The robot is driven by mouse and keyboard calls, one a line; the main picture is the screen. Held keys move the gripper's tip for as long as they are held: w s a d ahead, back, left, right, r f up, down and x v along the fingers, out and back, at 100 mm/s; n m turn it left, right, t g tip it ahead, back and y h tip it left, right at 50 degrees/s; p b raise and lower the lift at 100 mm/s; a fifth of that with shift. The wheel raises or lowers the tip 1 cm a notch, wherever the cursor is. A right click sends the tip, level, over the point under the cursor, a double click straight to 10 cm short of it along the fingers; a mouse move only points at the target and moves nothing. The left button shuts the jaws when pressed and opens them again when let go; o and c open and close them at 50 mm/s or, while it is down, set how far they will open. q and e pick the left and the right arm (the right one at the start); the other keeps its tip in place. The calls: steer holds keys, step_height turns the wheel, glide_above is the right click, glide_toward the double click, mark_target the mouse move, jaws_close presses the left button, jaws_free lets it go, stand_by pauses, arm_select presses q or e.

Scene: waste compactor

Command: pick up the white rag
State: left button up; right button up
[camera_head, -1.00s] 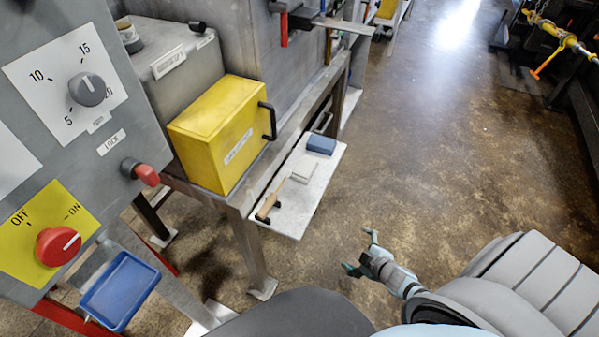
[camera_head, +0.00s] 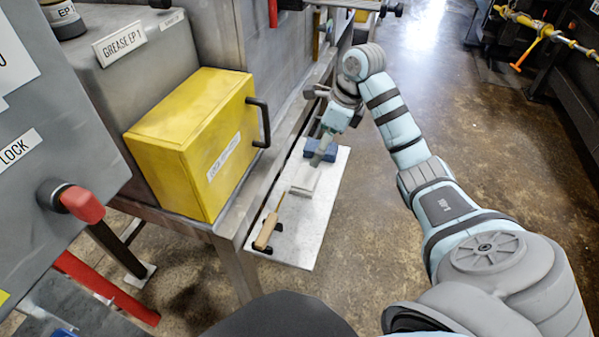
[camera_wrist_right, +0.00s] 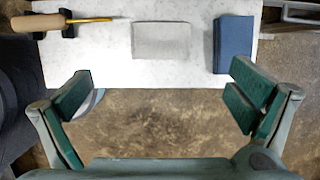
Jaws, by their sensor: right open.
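The white rag (camera_head: 304,178) is a small folded pale square on a light shelf (camera_head: 313,222). In the right wrist view the rag (camera_wrist_right: 161,41) lies flat between a wooden-handled tool and a blue block. My right gripper (camera_head: 318,152) is over the shelf near the rag and the blue block. In the right wrist view my right gripper (camera_wrist_right: 162,92) is open and empty, its green-padded fingers spread wide on either side, with the rag ahead of them and apart from them. My left gripper is not in view.
A blue block (camera_wrist_right: 233,44) lies right of the rag in the wrist view. A wooden-handled tool (camera_wrist_right: 42,22) rests in a dark holder at left. A yellow box (camera_head: 190,143) with a black handle stands beside the shelf. The floor (camera_head: 370,215) right of the shelf is clear.

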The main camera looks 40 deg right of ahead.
steer(key=b, duration=0.2)
glide_toward(307, 177)
steer(key=shift+a+f, duration=0.2)
steer(key=shift+f, duration=0.25)
steer(key=shift+a+f, duration=0.2)
steer(key=shift+f, duration=0.3)
steer(key=b+x, duration=0.1)
steer(key=x, duration=0.2)
steer(key=b+x, duration=0.1)
steer(key=x, duration=0.3)
steer(key=shift+w+d+f, duration=0.2)
steer(key=shift+w+f, duration=0.05)
steer(key=shift+w, duration=0.05)
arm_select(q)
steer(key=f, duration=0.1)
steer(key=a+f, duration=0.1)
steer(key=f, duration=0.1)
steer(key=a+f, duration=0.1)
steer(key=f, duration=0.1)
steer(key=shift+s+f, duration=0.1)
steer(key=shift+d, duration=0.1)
arm_select(e)
steer(key=shift+r, duration=0.1)
steer(key=c, duration=1.1)
steer(key=shift+r, duration=0.1)
